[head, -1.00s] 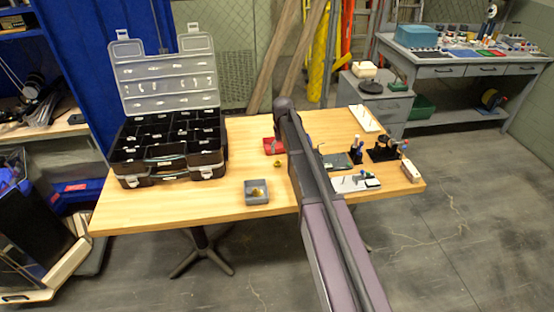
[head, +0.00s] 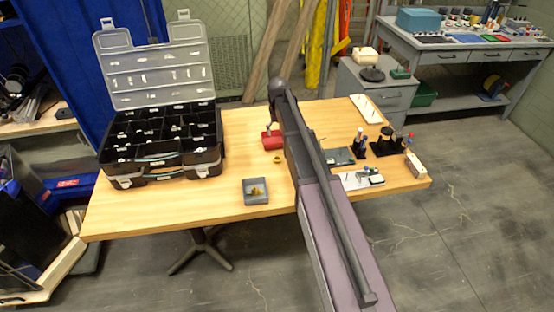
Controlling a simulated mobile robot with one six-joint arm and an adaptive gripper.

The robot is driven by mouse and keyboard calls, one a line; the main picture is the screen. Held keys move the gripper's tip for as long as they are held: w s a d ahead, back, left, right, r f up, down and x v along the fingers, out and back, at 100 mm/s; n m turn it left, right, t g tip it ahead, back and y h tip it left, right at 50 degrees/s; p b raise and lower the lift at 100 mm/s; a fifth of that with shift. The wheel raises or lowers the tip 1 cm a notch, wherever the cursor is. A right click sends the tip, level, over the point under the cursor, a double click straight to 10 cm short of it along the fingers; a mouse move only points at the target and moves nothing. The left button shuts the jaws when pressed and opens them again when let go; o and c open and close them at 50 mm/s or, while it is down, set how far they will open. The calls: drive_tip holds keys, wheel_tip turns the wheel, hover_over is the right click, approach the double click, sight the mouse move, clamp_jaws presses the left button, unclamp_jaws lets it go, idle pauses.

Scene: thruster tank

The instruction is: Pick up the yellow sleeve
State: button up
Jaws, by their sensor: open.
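A small yellow piece (head: 278,158), which looks like the yellow sleeve, sits on the wooden table (head: 230,209) just left of my arm, in the head view. It is too small to show its exact shape. My arm crosses the table from the bottom of the view to its raised dark joint. My gripper cannot be made out; it seems hidden behind my own arm links. Nothing visibly touches the yellow piece.
A grey bin (head: 246,197) with small yellowish pieces stands near the front edge. A red tray (head: 272,141) lies behind the yellow piece. An open black organizer case (head: 125,177) fills the left. Holders and a green board (head: 340,157) crowd the right.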

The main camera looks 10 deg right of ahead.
drive_tip(key=shift+f, duration=0.1)
drive_tip(key=b, duration=0.9)
hover_over(277, 157)
drive_tip(key=s, duration=0.1)
wheel_tip(277, 157, down, 8)
drive_tip(key=shift+f, duration=0.25)
drive_tip(key=shift+f, duration=0.1)
drive_tip(key=shift+s+a+f+b, duration=0.15)
drive_tip(key=shift+f+b, duration=2.3)
drive_tip(key=shift+f, duration=0.05)
drive_tip(key=c, duration=0.8)
